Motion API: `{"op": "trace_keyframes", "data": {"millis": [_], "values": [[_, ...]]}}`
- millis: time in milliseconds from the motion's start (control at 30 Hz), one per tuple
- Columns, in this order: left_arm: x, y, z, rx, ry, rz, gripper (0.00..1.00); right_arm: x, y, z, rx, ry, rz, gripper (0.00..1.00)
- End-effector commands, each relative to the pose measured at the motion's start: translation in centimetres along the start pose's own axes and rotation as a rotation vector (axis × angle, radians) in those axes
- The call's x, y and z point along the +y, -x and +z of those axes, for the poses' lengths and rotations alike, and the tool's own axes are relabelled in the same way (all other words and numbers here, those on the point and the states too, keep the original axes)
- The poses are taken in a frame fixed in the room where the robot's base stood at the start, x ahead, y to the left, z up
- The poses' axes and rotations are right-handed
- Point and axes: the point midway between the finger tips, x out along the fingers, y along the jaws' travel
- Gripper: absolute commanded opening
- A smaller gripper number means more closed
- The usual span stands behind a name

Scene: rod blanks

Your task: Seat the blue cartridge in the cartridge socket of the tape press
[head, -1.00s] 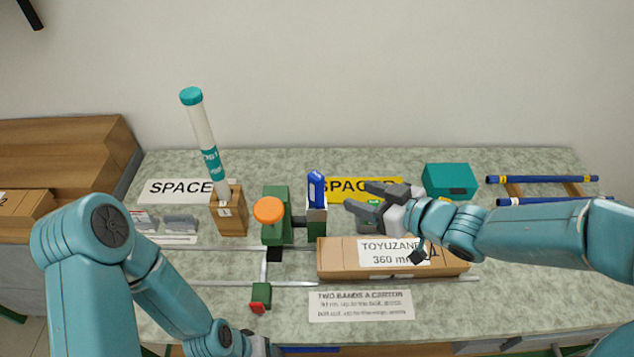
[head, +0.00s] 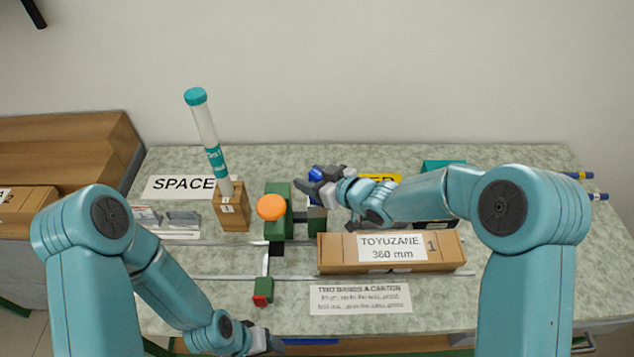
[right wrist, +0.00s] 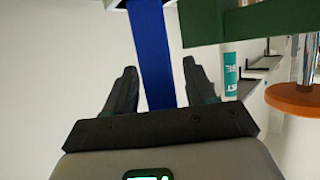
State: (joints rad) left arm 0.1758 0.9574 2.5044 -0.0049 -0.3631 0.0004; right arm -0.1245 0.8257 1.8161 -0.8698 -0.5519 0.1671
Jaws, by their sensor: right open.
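The blue cartridge (head: 315,173) stands upright above a small green block (head: 316,221) just right of the tape press (head: 277,225). The press is green with an orange knob (head: 271,207). My right gripper (head: 308,187) is open at the cartridge and hides most of it in the head view. In the right wrist view the cartridge (right wrist: 153,50) runs between the two spread fingers, with a gap on each side. The cartridge's lower end and the socket are hidden. My left gripper (head: 268,344) is low at the front edge; its jaws are unclear.
A carton (head: 335,255) labelled TOYUZANE 360 mm lies just in front of my right forearm. A tall capped tube (head: 207,135) leans in a wooden block (head: 232,211) left of the press. A teal box (head: 440,164) and blue rods (head: 583,175) are partly hidden at right.

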Motion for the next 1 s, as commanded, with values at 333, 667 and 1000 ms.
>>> {"op": "trace_keyframes", "data": {"millis": [333, 667, 1000], "values": [[0.0, 0.1, 0.0, -0.001, 0.000, 0.000, 0.66, 0.0, -0.4, 0.0, 0.001, 0.000, 0.000, 0.29], [0.0, 0.1, 0.0, -0.001, 0.000, 0.000, 0.66, 0.0, -0.3, 0.0, 0.001, 0.001, 0.000, 0.00], [0.0, -0.1, 0.0, -0.001, 0.000, 0.000, 0.66, 0.0, 0.8, -2.8, 0.005, 0.005, 0.001, 0.00]]}}
